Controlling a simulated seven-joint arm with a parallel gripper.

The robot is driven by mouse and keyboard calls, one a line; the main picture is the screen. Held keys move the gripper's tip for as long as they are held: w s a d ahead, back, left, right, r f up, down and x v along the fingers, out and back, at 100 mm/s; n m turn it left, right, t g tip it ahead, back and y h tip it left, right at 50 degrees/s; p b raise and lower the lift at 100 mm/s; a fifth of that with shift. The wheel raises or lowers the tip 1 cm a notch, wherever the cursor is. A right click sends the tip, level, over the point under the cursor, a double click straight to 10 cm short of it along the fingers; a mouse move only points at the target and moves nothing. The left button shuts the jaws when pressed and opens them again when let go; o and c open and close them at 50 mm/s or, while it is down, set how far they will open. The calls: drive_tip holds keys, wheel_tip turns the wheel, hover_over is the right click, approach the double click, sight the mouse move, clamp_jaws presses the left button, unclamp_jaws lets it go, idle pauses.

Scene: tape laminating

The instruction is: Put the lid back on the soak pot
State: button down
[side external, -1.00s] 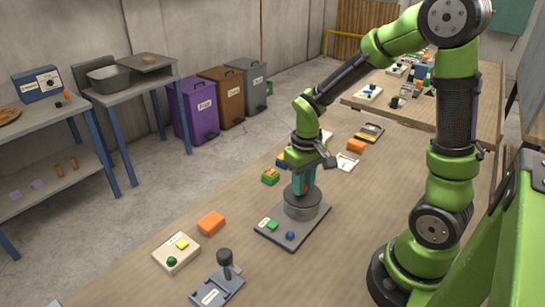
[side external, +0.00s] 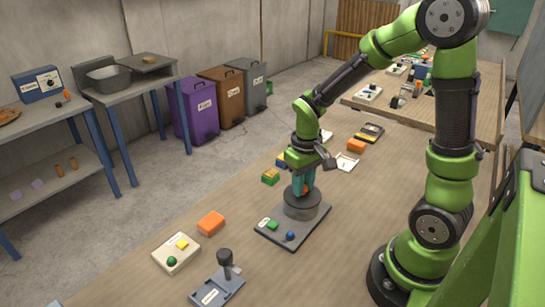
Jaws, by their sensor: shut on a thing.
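The soak pot (side external: 307,211) is a short grey cylinder on a dark grey base plate (side external: 272,243) in the middle of the bench. My gripper (side external: 303,188) is right above the pot, pointing down, with its teal fingers shut. A small orange-red part shows between the fingertips, probably the lid's knob. The dark grey lid (side external: 291,197) is at the top of the pot, partly hidden by the fingers. I cannot tell whether it sits fully flush on the rim. A green button and a blue knob are on the same base plate, in front of the pot.
An orange block (side external: 211,222), a cream button box (side external: 176,253) and a grey lever unit (side external: 217,288) stand at the near left. A green-and-yellow block (side external: 270,176) is behind the pot to the left. Bench space right of the pot is clear.

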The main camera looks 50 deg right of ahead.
idle(0.3)
drive_tip(key=shift+c, duration=1.8)
unclamp_jaws()
drive_tip(key=shift+r, duration=0.1)
drive_tip(key=shift+r, duration=3.4)
clamp_jaws()
